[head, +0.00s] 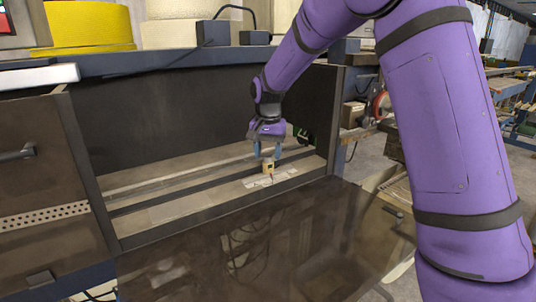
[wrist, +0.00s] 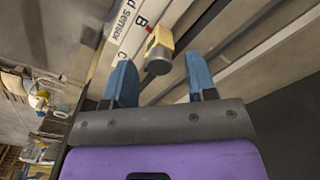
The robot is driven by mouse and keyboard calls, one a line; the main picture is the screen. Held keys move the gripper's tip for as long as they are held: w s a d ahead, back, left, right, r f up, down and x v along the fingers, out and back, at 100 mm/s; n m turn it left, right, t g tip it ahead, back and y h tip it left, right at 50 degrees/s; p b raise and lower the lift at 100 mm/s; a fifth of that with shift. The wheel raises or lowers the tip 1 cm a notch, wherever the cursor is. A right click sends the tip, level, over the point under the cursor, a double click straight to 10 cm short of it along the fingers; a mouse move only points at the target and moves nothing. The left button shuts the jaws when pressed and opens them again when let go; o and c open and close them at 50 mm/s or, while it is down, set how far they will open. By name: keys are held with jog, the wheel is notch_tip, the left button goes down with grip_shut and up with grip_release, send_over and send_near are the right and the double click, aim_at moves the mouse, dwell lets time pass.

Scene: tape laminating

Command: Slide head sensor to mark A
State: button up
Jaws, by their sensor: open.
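The head sensor is a small yellow block with a grey round knob (wrist: 159,50), on the rail inside the open machine bay; it also shows in the head view (head: 268,168). A red pointer on it (wrist: 149,30) sits beside the letter B of the white label strip (wrist: 126,38). The letter C also shows on the strip; mark A cannot be made out. My gripper (head: 267,155) is open above the sensor, its blue fingers on either side. In the wrist view the knob lies between the fingertips (wrist: 159,62), with gaps on both sides.
A dark front panel (head: 260,245) hangs open before the bay. The bay has a front lip, side walls and a back wall (head: 170,130). Long rails (head: 190,182) run left of the sensor, with free room there. Yellow and cream rolls (head: 90,25) stand above.

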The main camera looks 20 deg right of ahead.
jog(key=shift+f, duration=0.45)
grip_shut()
send_over(249, 178)
jog(key=shift+d, duration=0.1)
grip_release()
jog(key=shift+s, duration=0.1)
jog(key=shift+r, duration=0.1)
notch_tip(249, 178, up, 11)
dwell(0.6)
